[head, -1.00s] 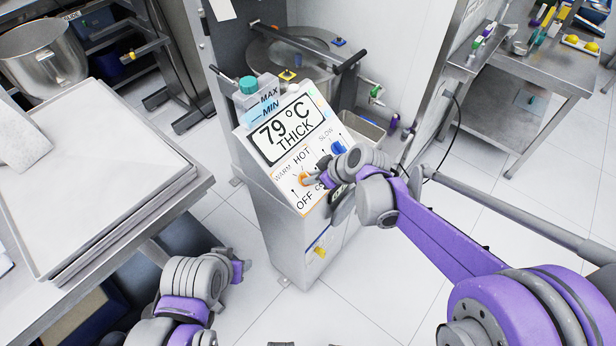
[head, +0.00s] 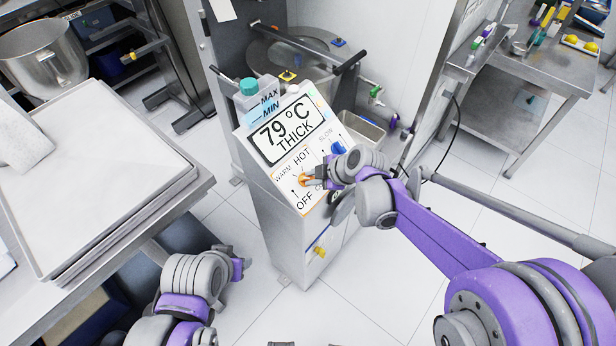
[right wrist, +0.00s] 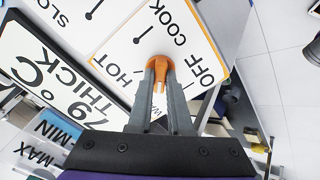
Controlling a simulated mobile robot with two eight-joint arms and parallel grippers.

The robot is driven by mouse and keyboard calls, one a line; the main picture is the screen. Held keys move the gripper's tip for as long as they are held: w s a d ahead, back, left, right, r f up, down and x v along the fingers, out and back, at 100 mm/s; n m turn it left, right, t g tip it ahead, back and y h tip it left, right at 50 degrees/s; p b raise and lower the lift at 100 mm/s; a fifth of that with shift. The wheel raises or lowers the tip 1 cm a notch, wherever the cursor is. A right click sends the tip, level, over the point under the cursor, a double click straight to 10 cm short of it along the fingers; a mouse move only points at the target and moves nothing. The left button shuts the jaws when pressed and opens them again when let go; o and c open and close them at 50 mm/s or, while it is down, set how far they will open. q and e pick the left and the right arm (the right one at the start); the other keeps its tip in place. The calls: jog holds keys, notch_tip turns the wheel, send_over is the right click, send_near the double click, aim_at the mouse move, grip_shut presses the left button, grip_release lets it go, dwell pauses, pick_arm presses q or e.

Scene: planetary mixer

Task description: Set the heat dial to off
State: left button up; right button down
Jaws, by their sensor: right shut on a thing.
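The heat dial (head: 304,180) is an orange knob on the slanted white panel of the mixer cabinet, among the labels WARM, HOT, OFF and COOK. My right gripper (head: 311,182) reaches it from the right and is shut on it. In the right wrist view the two grey fingers (right wrist: 160,72) grip either side of the orange dial (right wrist: 158,61), with OFF to the right and HOT to the left. The fingers partly hide the dial, so I cannot tell its exact setting. My left gripper (head: 238,268) is low at the left, away from the panel; its fingers are unclear.
The blue dial (head: 338,149) near SLOW sits close to my right wrist. The display (head: 290,130) reads 79 °C THICK. A yellow knob (head: 319,251) is lower on the cabinet. A table with stacked trays (head: 100,170) stands at the left. Open floor lies in front.

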dwell(0.3)
jog(key=n, duration=0.4)
jog(key=shift+n, duration=0.4)
jog(key=n+p, duration=0.1)
jog(key=n, duration=0.2)
jog(key=c, duration=0.7)
grip_release()
jog(key=shift+n, duration=0.4)
